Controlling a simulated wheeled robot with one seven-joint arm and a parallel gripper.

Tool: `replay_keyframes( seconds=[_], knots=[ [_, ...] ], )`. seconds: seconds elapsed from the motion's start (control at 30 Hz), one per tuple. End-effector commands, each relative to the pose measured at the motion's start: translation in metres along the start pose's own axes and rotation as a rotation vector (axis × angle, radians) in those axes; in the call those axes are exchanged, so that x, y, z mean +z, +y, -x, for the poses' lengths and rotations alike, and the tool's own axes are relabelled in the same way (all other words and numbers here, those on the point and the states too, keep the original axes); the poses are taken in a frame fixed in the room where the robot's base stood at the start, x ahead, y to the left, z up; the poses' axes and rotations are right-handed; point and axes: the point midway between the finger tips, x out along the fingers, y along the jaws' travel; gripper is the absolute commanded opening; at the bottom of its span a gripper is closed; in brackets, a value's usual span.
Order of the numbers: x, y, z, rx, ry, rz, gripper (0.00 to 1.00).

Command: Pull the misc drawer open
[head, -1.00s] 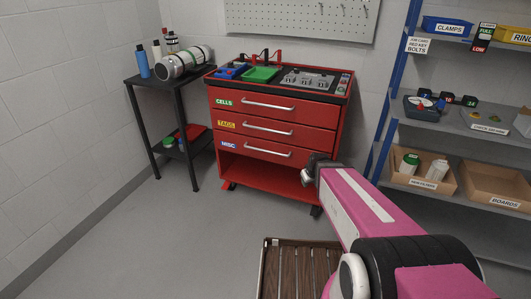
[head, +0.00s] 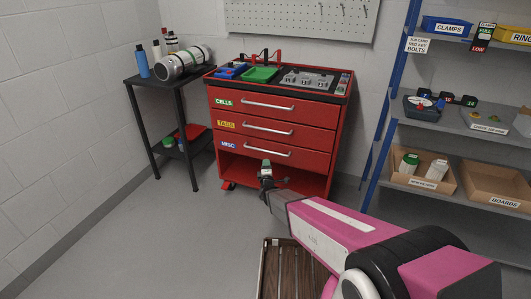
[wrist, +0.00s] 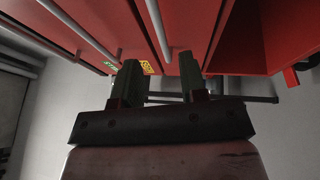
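The misc drawer (head: 300,159) is the lowest of the red cabinet's drawers, with a blue MISC label at its left. It looks closed, flush with the drawers above. Its silver bar handle (head: 268,151) runs across the front. My gripper (head: 266,164) is just below and in front of this handle in the head view; contact cannot be told. In the wrist view my gripper (wrist: 161,82) shows two dark fingers standing apart with nothing held between them. A bar handle (wrist: 158,30) lies beyond the fingertips. The misc label cannot be made out there.
The cells drawer (head: 305,106) and tags drawer (head: 305,133) above are closed. A black side table (head: 178,102) stands left of the cabinet. A blue-framed shelf (head: 385,130) stands right. A slatted wooden surface (head: 290,265) lies low in front. Floor at left is clear.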

Motion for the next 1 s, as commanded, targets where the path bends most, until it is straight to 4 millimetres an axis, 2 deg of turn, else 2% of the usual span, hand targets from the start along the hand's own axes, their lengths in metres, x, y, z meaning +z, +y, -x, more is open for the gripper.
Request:
replay_keyframes(
  seconds=[0.27,0.47,0.8,1.0],
  knots=[
    [-0.003,0.0,-0.009,0.027,-0.011,0.028,0.39],
    [-0.002,-0.001,-0.036,0.026,-0.011,0.027,0.39],
    [-0.002,0.001,-0.094,0.026,-0.011,0.026,0.39],
    [-0.001,0.002,-0.107,0.024,-0.01,0.026,0.39]
  ],
)
